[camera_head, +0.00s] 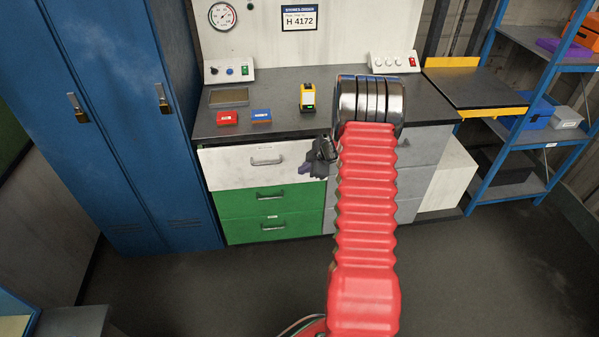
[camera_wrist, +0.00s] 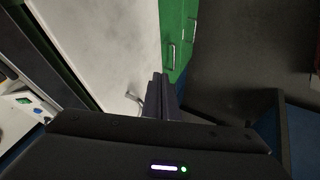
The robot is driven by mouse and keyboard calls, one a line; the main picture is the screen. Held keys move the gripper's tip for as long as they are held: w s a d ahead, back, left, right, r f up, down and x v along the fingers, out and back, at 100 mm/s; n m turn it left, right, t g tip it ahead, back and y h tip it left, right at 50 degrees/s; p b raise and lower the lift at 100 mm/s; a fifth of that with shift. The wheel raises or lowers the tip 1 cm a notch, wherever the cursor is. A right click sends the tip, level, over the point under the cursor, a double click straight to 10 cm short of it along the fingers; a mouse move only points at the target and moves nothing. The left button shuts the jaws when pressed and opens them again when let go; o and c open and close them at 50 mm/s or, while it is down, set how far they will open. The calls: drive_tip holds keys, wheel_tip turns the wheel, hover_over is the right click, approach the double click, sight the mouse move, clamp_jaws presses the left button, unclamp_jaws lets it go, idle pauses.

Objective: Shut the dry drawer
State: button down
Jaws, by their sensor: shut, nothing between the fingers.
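A white drawer (camera_head: 235,170) with a metal handle sits at the top left of the cabinet, above two green drawers. Its label is too small to read, so I cannot tell by name whether it is the dry drawer. How far its front stands out is also unclear. In the wrist view, its white front (camera_wrist: 105,40) fills the left, with the handle (camera_wrist: 133,97) close beside my fingers. My gripper (camera_wrist: 165,90) is shut and empty, near the white front and a green drawer. Contact is unclear. In the head view, my gripper (camera_head: 309,168) is at the white drawer's right end, partly hidden.
Green drawers (camera_head: 265,203) lie below, and grey drawers (camera_head: 410,180) are right, partly behind my red arm. The worktop (camera_head: 285,100) holds a red box (camera_head: 227,118), a blue box (camera_head: 261,116) and a yellow device (camera_head: 307,97). Blue lockers (camera_head: 130,130) stand left. The floor in front is clear.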

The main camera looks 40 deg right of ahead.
drive_tip(key=v, duration=0.4)
drive_tip(key=shift+s+r, duration=0.25)
drive_tip(key=shift+r, duration=0.1)
drive_tip(key=w+a+r+m+t+h, duration=0.1)
drive_tip(key=w+r+h, duration=0.1)
drive_tip(key=r, duration=0.6)
drive_tip(key=w+a+r+m+t+h, duration=0.1)
drive_tip(key=w+a+r+h, duration=0.15)
drive_tip(key=r, duration=0.45)
drive_tip(key=s+a+r+m+h, duration=0.1)
drive_tip(key=s+a+r+m, duration=0.15)
drive_tip(key=r, duration=0.45)
drive_tip(key=s+a+r+m+h, duration=0.1)
drive_tip(key=s+a+r+m, duration=0.1)
drive_tip(key=a+r, duration=0.3)
drive_tip(key=s+a+r+m+g, duration=0.1)
drive_tip(key=s+a+r+m, duration=0.3)
drive_tip(key=s+a, duration=0.55)
drive_tip(key=s+a+f+g+y, duration=0.2)
drive_tip(key=s+a+y, duration=0.3)
drive_tip(key=s+a, duration=1.1)
drive_tip(key=s+f, duration=0.1)
drive_tip(key=s, duration=0.2)
drive_tip(key=shift+s+a+g, duration=0.3)
drive_tip(key=shift+a, duration=0.1)
